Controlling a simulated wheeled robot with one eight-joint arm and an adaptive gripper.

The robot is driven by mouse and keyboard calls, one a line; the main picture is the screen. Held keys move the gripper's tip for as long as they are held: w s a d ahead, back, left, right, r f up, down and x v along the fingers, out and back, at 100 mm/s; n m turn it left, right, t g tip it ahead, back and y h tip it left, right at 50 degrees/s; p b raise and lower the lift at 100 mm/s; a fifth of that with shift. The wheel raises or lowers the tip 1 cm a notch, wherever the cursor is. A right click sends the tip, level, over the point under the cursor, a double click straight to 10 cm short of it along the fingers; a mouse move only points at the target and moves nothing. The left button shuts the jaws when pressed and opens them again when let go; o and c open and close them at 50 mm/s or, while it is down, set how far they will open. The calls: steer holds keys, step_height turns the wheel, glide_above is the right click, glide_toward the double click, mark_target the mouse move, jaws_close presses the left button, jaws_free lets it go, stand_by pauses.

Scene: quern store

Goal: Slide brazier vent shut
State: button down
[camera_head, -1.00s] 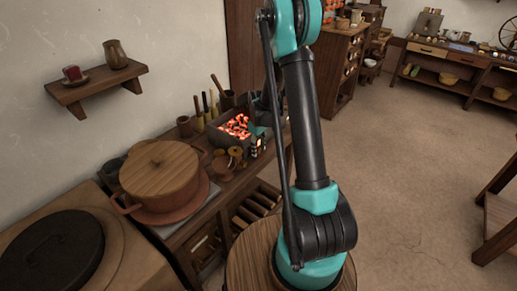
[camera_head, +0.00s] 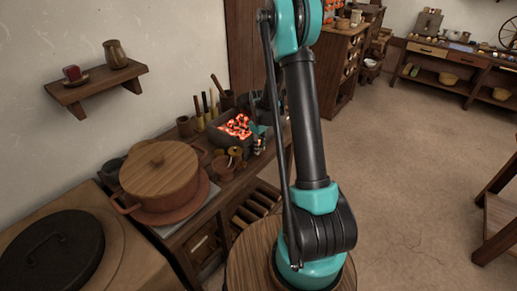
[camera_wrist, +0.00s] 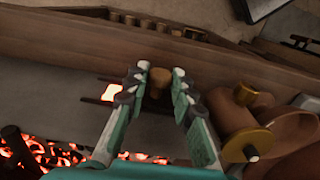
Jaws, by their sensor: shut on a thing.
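The brazier is a grey box of glowing coals (camera_head: 236,127) on the bench in the head view. In the wrist view its coals (camera_wrist: 45,152) glow along the lower left. A brown, round vent knob (camera_wrist: 160,80) stands between the fingertips of my gripper (camera_wrist: 156,86), which is shut on it. A bright orange vent opening (camera_wrist: 111,92) shows left of the fingers, between two dark rails. The slide plate itself is mostly hidden by the fingers. In the head view my gripper (camera_head: 260,138) is small and partly hidden at the brazier's right side.
A brass-and-wood spool-like object (camera_wrist: 238,115) stands close to the right finger. A large lidded pot (camera_head: 160,177) stands nearer on the bench. Several upright tools (camera_head: 207,105) stand behind the brazier. A wooden ledge (camera_wrist: 120,45) runs across the top of the wrist view.

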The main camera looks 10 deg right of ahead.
steer(key=w+d, duration=0.3)
steer(key=shift+w+d, duration=0.1)
steer(key=shift+d, duration=0.1)
steer(key=c, duration=1.3)
jaws_free()
steer(key=shift+d, duration=0.1)
step_height(320, 180, up, 12)
steer(key=s+m+t, duration=0.1)
steer(key=s+m, duration=0.1)
steer(key=s, duration=0.8)
steer(key=s+a+m+t, duration=0.1)
steer(key=s+m, duration=0.2)
steer(key=s, duration=0.8)
steer(key=s+m+t, duration=0.2)
steer(key=s+m, duration=0.1)
steer(key=s, duration=0.7)
steer(key=shift+s+a+r, duration=0.15)
steer(key=shift+s+r, duration=0.05)
steer(key=shift+r, duration=0.05)
